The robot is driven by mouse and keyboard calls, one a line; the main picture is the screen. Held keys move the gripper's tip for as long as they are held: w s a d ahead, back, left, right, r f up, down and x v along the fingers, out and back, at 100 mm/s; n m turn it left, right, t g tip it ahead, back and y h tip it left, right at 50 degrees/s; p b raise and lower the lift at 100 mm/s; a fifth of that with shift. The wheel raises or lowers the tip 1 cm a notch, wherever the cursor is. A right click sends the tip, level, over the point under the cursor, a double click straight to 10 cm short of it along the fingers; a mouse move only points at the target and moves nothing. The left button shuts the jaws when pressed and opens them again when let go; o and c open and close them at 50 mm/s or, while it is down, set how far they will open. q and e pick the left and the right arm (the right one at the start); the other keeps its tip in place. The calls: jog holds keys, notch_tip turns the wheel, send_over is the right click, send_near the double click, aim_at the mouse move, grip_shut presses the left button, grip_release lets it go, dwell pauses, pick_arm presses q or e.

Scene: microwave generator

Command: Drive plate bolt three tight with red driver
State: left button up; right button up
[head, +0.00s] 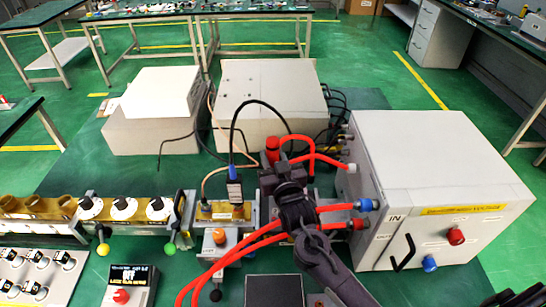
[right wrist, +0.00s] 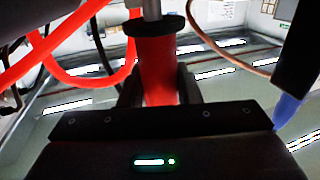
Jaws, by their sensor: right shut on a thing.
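My right gripper (head: 283,168) is at the middle of the bench, shut on the red driver (head: 272,144). The driver's red top shows just above the jaws in the head view. In the right wrist view the red handle (right wrist: 157,72) sits between the dark fingers, with a black collar and a metal shaft beyond it. The driver's tip is out of sight. The plate and its bolts are hidden or too small to make out, so I cannot tell whether the driver touches a bolt. My left gripper is not in view.
A brass block (head: 222,213) with a blue-and-black connector (head: 234,186) stands just left of the gripper. Red hoses (head: 240,249) loop close around the arm to the white cabinet (head: 430,190). Two pale boxes, one a large box (head: 268,90), stand behind.

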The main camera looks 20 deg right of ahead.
aim_at(273, 139)
jog(key=shift+s+f, duration=0.1)
jog(key=shift+f, duration=0.1)
jog(key=shift+r+p, duration=4.1)
jog(key=shift+r, duration=0.7)
